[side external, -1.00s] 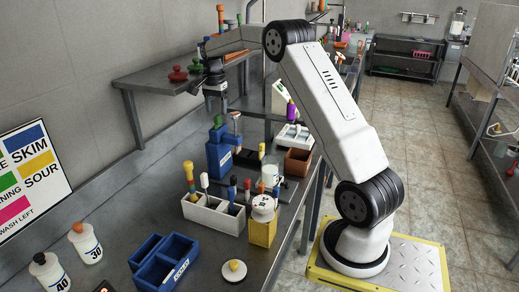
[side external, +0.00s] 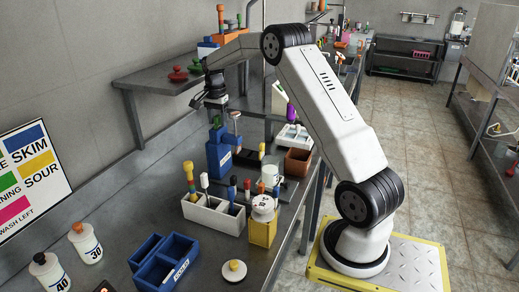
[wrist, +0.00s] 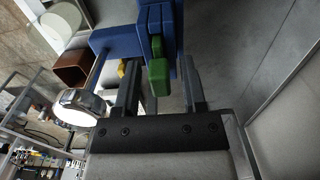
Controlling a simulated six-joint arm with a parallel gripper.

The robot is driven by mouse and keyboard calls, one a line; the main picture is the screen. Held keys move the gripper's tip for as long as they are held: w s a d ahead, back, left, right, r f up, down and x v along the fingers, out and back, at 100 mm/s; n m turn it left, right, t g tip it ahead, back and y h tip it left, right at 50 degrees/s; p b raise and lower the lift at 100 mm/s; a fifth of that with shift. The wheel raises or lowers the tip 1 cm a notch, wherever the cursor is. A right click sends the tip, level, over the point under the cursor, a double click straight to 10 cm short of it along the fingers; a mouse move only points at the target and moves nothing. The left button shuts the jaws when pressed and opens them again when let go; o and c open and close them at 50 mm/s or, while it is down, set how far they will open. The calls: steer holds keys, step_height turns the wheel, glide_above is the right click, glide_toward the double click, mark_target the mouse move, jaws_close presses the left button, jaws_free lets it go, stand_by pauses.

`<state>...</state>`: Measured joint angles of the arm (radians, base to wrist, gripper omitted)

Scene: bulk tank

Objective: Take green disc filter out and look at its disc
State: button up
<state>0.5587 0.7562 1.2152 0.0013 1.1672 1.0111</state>
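The green disc filter (side external: 217,121) stands in the top of a blue holder (side external: 219,158) on the bench, with only its green upper part showing. Its disc is hidden. My gripper (side external: 216,121) is just above the holder, pointing down at the green part. In the wrist view the gripper (wrist: 160,75) is open, with one dark finger on each side of the green filter handle (wrist: 158,77). Gaps show between handle and fingers. The blue holder (wrist: 115,40) lies beyond the fingertips.
A white rack (side external: 212,215) with several coloured handles, a yellow block (side external: 263,232) and a blue two-part box (side external: 165,262) stand nearer. A wall shelf (side external: 160,83) is behind the arm.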

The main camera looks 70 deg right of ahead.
jaws_close()
steer(key=shift+r, duration=0.15)
step_height(320, 180, up, 18)
stand_by(0.8)
stand_by(0.4)
